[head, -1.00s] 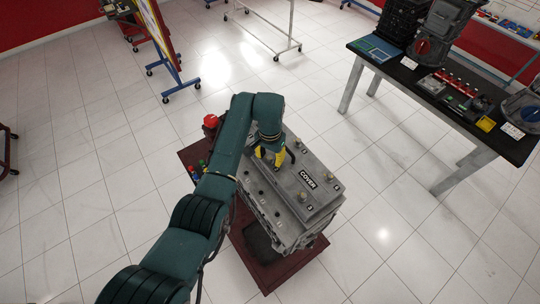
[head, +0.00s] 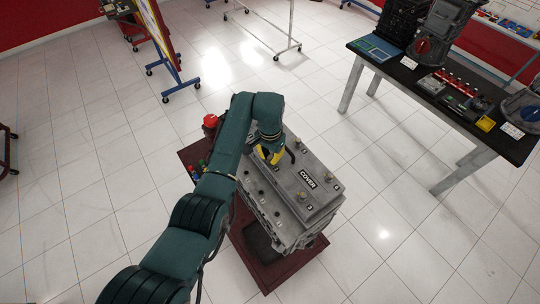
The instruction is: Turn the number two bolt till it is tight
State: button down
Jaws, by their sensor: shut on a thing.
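The engine trainer's grey block with its plate marked COVER (head: 315,192) stands on a dark red base. My gripper (head: 269,157), dark with yellow parts, points down at the far left part of the cover. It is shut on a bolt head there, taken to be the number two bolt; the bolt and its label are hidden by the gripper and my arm. Other bolts stand up on the cover: one at the far edge (head: 298,148), one at the right corner (head: 336,188) and one at the near edge (head: 301,196).
A black-topped table (head: 400,76) with tools stands at the right. The floor around the trainer is clear.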

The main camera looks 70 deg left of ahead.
jog(key=m, duration=0.7)
jog(key=shift+m, duration=0.3)
jog(key=m, duration=1.8)
jog(key=shift+f+m, duration=0.1)
jog(key=shift+m, duration=1.7)
